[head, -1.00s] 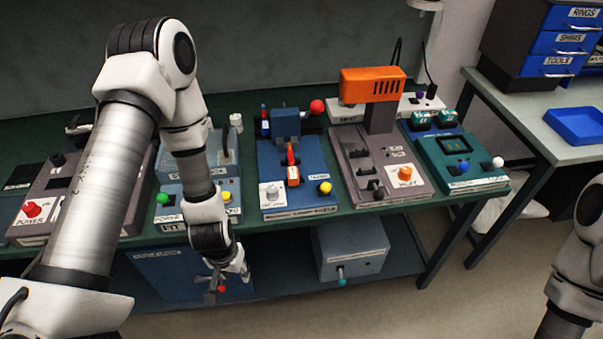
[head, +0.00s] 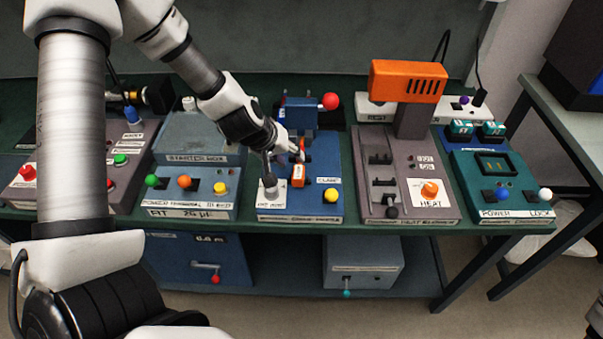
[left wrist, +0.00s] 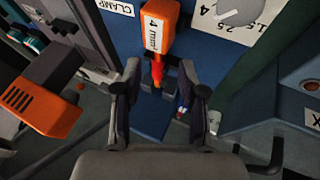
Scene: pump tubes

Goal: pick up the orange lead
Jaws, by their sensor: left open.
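The orange lead (head: 298,181) stands on the blue clamp station (head: 320,207) in the middle of the bench. It also shows in the left wrist view (left wrist: 160,28), with a "4 mm" label and a narrower red-orange part below. My left gripper (head: 288,154) is at the lead, coming from the upper left in the head view. In the left wrist view the left gripper (left wrist: 160,76) is open, its fingers on either side of the narrow part, with gaps showing. Whether a finger touches the lead cannot be told. My right gripper is out of view.
The orange heater head (head: 408,81) rises to the right, and the starter box (head: 200,152) stands to the left.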

